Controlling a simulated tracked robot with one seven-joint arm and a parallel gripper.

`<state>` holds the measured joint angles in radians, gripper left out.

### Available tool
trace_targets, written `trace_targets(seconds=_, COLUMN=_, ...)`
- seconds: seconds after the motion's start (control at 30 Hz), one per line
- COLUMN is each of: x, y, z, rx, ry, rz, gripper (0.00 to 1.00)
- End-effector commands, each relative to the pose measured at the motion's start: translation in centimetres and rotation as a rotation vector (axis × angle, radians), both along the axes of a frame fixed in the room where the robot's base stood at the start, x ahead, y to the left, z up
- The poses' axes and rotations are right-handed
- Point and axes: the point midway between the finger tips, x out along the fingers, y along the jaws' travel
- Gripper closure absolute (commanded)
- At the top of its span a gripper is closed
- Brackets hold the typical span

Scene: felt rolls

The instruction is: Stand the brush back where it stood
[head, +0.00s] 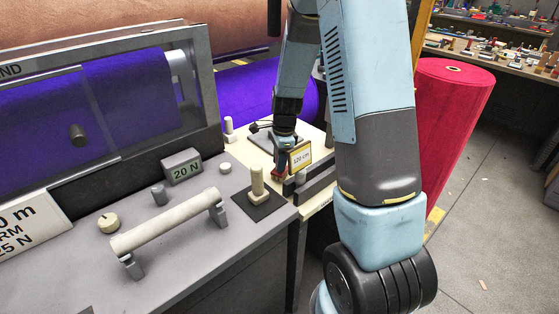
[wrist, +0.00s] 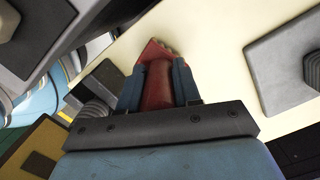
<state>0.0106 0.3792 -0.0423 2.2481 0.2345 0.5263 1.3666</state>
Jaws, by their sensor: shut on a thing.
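The brush (wrist: 158,82) is red, with a wider end and a pale, uneven tip at the top of the wrist view. My gripper (wrist: 158,85) is shut on it, with a blue finger on each side. In the head view my gripper (head: 283,163) points down over the cream table top, and a small red part of the brush (head: 280,168) shows beneath it, beside the 120 cm sign. I cannot tell whether the brush touches the table. Its lower end is partly hidden in the head view.
The 120 cm sign (head: 301,158) stands close to the gripper's right. A cream peg on a black mat (head: 258,204) stands to the front left. A grey pad (wrist: 275,72) lies to the right in the wrist view. A red felt roll (head: 455,110) stands at right. Cream surface shows between.

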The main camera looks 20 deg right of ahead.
Motion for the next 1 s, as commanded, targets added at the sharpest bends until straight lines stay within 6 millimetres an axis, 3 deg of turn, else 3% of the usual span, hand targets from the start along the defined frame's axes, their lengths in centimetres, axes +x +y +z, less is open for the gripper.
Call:
trace_targets(seconds=0.67, x=0.00, y=0.00, z=-0.82, rx=0.000, ry=0.000, rz=0.000, gripper=0.98)
trace_targets(seconds=0.7, x=0.01, y=0.00, z=-0.82, rx=0.000, ry=0.000, rz=0.000, gripper=0.65)
trace_targets(seconds=1.0, x=0.01, y=0.00, z=-0.81, rx=0.000, ry=0.000, rz=0.000, gripper=0.37)
